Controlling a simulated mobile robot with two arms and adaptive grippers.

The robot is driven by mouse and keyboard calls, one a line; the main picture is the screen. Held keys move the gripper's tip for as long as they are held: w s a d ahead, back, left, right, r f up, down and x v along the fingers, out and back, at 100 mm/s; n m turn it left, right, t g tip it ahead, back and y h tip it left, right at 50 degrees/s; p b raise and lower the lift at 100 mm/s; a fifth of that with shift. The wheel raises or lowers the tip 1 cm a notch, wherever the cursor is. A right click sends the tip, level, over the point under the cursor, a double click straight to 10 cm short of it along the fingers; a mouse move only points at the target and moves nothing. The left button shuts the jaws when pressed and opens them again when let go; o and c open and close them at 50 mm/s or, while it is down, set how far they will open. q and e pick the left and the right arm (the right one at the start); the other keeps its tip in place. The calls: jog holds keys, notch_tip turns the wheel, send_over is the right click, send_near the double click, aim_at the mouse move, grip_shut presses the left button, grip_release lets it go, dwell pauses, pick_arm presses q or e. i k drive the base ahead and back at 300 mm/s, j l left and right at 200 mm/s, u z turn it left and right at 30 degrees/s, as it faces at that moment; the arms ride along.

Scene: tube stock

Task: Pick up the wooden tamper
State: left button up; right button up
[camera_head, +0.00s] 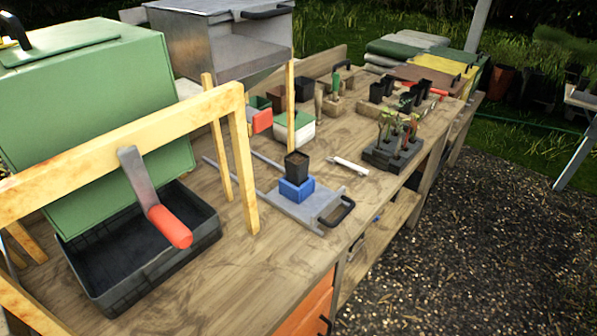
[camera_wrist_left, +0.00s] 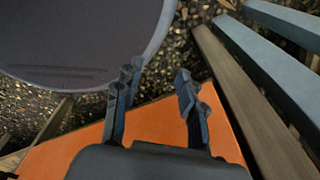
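A small upright light-brown wooden piece (camera_head: 319,103) stands toward the back of the bench in the head view. It may be the wooden tamper, but it is too small to be sure. No gripper is near it. My left gripper (camera_wrist_left: 157,75) shows in the left wrist view with its two fingers apart and nothing between them. It is over gravel and an orange panel, away from the bench top items. Neither gripper shows in the head view, and my right gripper is in no view.
A black pot (camera_head: 296,165) sits on a blue block (camera_head: 297,189) on a grey plate (camera_head: 310,212). A dark rack (camera_head: 392,160) holds seedlings near the right edge.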

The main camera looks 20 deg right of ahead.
aim_at(318, 92)
jog(key=u, duration=0.5)
jog(key=l+u, duration=0.35)
jog(key=l, duration=0.15)
jog(key=l+u, duration=0.35)
jog(key=l, duration=0.15)
jog(key=k+l+u, duration=0.15)
jog(key=l+u, duration=0.25)
jog(key=l, duration=0.1)
